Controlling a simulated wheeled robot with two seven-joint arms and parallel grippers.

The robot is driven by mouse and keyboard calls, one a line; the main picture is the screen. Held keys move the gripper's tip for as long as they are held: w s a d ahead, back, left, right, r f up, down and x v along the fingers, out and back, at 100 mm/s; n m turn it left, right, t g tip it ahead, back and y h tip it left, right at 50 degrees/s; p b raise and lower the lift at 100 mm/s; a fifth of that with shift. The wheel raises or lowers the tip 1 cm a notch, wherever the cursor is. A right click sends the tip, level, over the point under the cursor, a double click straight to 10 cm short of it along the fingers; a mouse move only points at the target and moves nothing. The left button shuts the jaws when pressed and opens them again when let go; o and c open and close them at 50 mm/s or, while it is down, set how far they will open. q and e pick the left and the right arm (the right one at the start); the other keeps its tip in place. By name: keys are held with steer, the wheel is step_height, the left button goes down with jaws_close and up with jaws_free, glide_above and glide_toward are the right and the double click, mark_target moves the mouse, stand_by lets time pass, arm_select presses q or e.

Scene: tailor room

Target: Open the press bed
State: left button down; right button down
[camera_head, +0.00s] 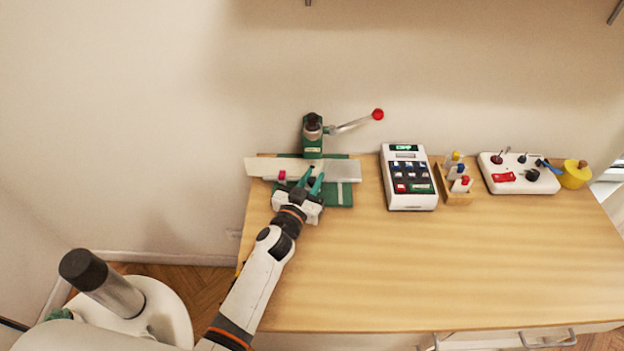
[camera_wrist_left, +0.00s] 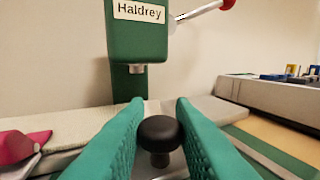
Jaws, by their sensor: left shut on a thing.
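The green press (camera_head: 312,146) stands at the back left of the table, with a lever ending in a red ball (camera_head: 377,114). In the left wrist view its green head (camera_wrist_left: 145,55) bears a "Haldrey" label. The pale flat bed (camera_head: 343,170) lies below the head on a green base (camera_head: 338,194). My left gripper (camera_head: 310,181) reaches over the front of the bed. In the left wrist view its teal fingers are shut on a black knob (camera_wrist_left: 160,132). The knob is hidden in the head view. My right gripper is not in view.
A small red thing (camera_head: 282,174) lies at the bed's left. To the right stand a white keypad device (camera_head: 408,203), a wooden holder with coloured pegs (camera_head: 456,197), a white control box (camera_head: 520,184) and a yellow pot (camera_head: 574,179). The table's front (camera_head: 430,280) is clear.

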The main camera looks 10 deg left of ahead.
arm_select(q)
steer(key=s, duration=0.3)
steer(key=s+d+p, duration=0.1)
steer(key=s, duration=0.2)
steer(key=shift+s+d, duration=0.15)
steer(key=shift+s, duration=0.2)
steer(key=shift+w, duration=0.1)
steer(key=c, duration=1.3)
jaws_free()
steer(key=s, duration=0.4)
steer(key=s+a+b, duration=0.1)
steer(key=s, duration=0.3)
steer(key=s+a, duration=0.1)
steer(key=s, duration=0.3)
steer(key=shift+a, duration=0.15)
steer(key=shift+w, duration=0.1)
